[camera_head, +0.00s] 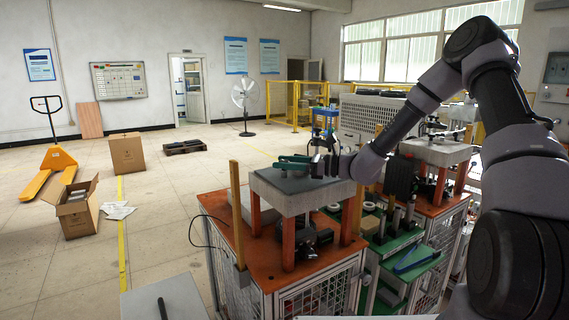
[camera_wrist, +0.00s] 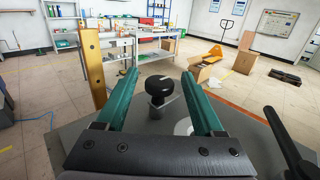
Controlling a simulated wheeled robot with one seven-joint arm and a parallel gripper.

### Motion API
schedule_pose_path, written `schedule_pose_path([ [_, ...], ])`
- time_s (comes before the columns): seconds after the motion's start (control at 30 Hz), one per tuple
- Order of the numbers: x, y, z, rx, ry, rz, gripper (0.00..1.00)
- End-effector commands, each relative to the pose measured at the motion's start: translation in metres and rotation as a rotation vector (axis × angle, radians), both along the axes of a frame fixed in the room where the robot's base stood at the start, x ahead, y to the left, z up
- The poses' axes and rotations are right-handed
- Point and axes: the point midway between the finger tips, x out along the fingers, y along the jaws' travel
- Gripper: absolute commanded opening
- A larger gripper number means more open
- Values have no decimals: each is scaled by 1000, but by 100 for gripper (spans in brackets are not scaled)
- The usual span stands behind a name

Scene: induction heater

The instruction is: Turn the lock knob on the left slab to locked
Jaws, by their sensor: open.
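The left slab (camera_head: 308,203) is a grey block raised on orange posts above an orange-topped bench; its grey top (camera_wrist: 85,135) fills the lower wrist view. The lock knob (camera_wrist: 159,88) is black and round with a pale line on its top, on a short grey base on the slab. My gripper (camera_wrist: 161,73) has two teal fingers, open, one on each side of the knob with gaps visible on both sides. In the head view my gripper (camera_head: 292,162) is low over the slab, and the knob cannot be made out there.
A wooden post (camera_head: 236,215) stands at the bench's left edge; it also shows left of my fingers in the wrist view (camera_wrist: 92,65). A second slab (camera_head: 437,152) on orange posts stands to the right. A dark bar (camera_wrist: 287,140) rises at the wrist view's right.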

Motion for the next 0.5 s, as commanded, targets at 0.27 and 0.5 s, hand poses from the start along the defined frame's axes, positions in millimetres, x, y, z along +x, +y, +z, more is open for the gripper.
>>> schedule_pose_path([
  [0.27,1,3,0,0,0,0,69],
  [0.5,1,3,0,0,0,0,0],
])
